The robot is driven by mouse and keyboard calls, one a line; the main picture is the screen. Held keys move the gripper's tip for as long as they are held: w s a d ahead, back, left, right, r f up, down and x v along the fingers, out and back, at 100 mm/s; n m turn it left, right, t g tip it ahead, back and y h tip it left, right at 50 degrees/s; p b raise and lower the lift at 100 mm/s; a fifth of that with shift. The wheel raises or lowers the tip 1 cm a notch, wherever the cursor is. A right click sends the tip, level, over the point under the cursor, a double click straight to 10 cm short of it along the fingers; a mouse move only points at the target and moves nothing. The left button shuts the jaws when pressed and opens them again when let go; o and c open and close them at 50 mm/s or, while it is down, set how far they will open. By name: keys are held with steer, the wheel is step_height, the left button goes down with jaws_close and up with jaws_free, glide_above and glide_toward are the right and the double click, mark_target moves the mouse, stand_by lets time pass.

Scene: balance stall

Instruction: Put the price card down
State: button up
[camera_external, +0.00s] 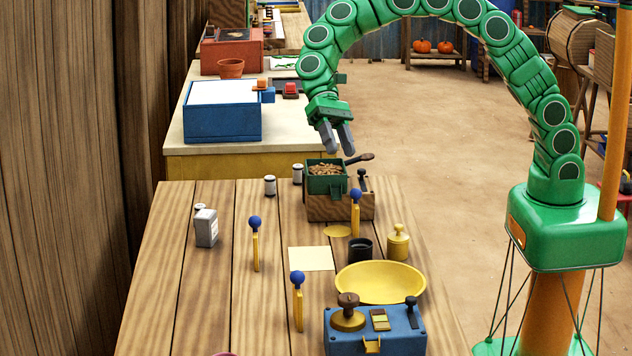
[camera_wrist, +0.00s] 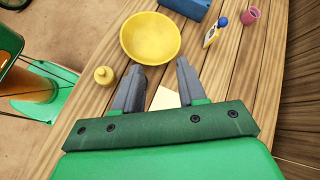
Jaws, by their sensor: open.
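Three upright yellow cards with blue ball tops stand on the plank table: one left of centre (camera_external: 255,250), one near the front (camera_external: 299,308) and one by the wooden box (camera_external: 355,220). One also shows a pale face in the wrist view (camera_wrist: 211,36). I cannot tell which is the price card. A flat cream square (camera_external: 311,258) lies mid-table and shows partly between my fingers in the wrist view (camera_wrist: 165,98). My gripper (camera_external: 340,151) is open and empty, raised above the table's far end, apart from all the cards.
A yellow bowl (camera_external: 380,284), black cup (camera_external: 360,250) and yellow weight (camera_external: 398,243) stand at the right. A blue device (camera_external: 375,335) is in front. A wooden box with a green tray (camera_external: 326,183) stands at the back, a grey bottle (camera_external: 206,229) at the left. The left front is mostly clear.

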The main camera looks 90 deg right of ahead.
steer(key=s+d+r+n+h, duration=0.2)
steer(key=s+n, duration=0.1)
steer(key=s, duration=0.7)
steer(key=s+d+r+n+h, duration=0.1)
steer(key=s+d+n+h, duration=0.15)
steer(key=s, duration=0.85)
steer(key=s+d+r+n+h, duration=0.2)
steer(key=s+d+n+h, duration=0.1)
steer(key=s, duration=0.7)
steer(key=s+d+f+n+h, duration=0.2)
steer(key=s+d, duration=0.4)
steer(key=s, duration=0.6)
steer(key=shift+s+d+f+t, duration=0.15)
steer(key=shift+d+f+t, duration=0.2)
steer(key=shift+t, duration=0.05)
steer(key=shift+h, duration=0.25)
